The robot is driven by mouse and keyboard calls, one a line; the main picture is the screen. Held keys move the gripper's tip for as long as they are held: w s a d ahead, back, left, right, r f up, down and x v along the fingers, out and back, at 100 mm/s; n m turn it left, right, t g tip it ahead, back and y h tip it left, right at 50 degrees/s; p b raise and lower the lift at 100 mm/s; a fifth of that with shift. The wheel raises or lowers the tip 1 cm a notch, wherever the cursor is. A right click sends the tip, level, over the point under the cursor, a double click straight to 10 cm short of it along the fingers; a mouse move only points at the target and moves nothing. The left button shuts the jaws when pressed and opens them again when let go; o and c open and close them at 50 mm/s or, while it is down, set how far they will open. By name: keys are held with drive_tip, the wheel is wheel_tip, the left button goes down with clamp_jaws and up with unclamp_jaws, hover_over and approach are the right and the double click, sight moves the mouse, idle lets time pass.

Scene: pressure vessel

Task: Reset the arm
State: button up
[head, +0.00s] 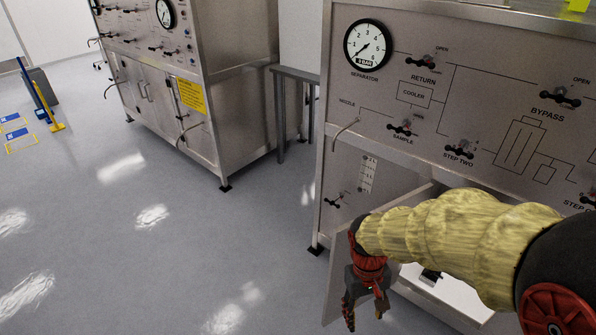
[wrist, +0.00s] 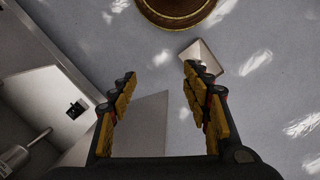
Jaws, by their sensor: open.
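My gripper (head: 365,305) hangs at the end of my yellow-sleeved arm, pointing down in front of the metal cabinet (head: 372,150) on the right. In the wrist view my gripper (wrist: 160,105) has its two yellow-and-black fingers spread apart. Nothing is between the fingers. In the head view the arm covers part of the cabinet's lower front and an open cabinet door (head: 345,275) beside the gripper.
The cabinet panel carries a pressure gauge (head: 367,45) and several valve handles. A second cabinet (head: 235,80) stands at the back left, with a grey table (head: 295,75) between them. A round brown object (wrist: 175,10) shows in the wrist view.

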drive_tip(key=s+d+r+m+t, duration=0.1)
drive_tip(key=s+r+t, duration=0.2)
drive_tip(key=r, duration=0.7)
drive_tip(key=s+d+r+m+t+y, duration=0.1)
drive_tip(key=s+r+t, duration=0.3)
drive_tip(key=r, duration=0.7)
drive_tip(key=shift+s+d+p, duration=0.25)
drive_tip(key=shift+s+p, duration=0.15)
drive_tip(key=shift+s, duration=0.15)
